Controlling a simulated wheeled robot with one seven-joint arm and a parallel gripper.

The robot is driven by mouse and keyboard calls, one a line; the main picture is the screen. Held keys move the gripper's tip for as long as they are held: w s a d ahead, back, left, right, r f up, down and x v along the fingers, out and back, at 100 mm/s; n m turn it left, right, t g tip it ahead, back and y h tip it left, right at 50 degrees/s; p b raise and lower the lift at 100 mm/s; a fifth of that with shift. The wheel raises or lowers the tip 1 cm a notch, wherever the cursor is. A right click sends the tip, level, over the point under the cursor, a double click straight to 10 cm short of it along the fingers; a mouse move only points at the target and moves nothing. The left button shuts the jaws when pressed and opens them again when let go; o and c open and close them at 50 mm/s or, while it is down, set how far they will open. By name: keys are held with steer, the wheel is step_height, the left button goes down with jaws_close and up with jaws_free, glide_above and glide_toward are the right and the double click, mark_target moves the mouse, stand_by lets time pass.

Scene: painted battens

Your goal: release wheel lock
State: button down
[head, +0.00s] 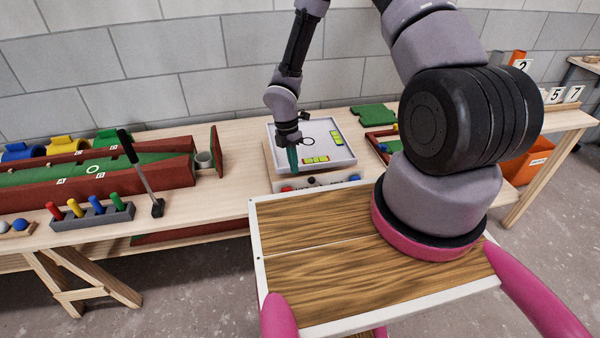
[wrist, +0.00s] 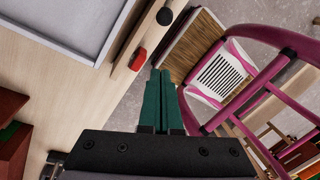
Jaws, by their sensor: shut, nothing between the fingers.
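My gripper (head: 293,160) is shut and empty, its green fingers pointing down at the front of a light wooden box with a white-grey tray (head: 291,146) on top. In the wrist view the shut green fingertips (wrist: 158,80) are close to a red button (wrist: 138,59) on the box's front face. A black knob (wrist: 165,16) sits farther along that face. In the head view the red button (head: 287,189), the black knob (head: 312,180) and a blue button (head: 354,177) show in a row. Whether the fingertips touch the red button I cannot tell. No part is marked as a wheel lock.
A lever (head: 140,172) and a grey block with coloured pegs (head: 92,213) stand at left on the table, beside a red-walled green game board (head: 95,175). A green-topped box (head: 374,115) and an orange bin (head: 528,160) are at right.

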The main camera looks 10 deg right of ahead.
mark_target(305, 179)
steer(key=x, duration=0.8)
steer(key=shift+s+f, duration=0.1)
steer(key=shift+f, duration=0.2)
steer(key=shift+w+d+r, duration=0.1)
steer(key=shift+w+d, duration=0.2)
steer(key=shift+d, duration=0.2)
steer(key=shift+w+d, duration=0.3)
steer(key=shift+d, duration=0.2)
steer(key=shift+w+d+r, duration=0.3)
steer(key=shift+w+d, duration=0.2)
steer(key=shift+d, duration=0.1)
steer(key=shift+d, duration=0.1)
steer(key=shift+d+r+y, duration=0.15)
steer(key=shift+y, duration=0.15)
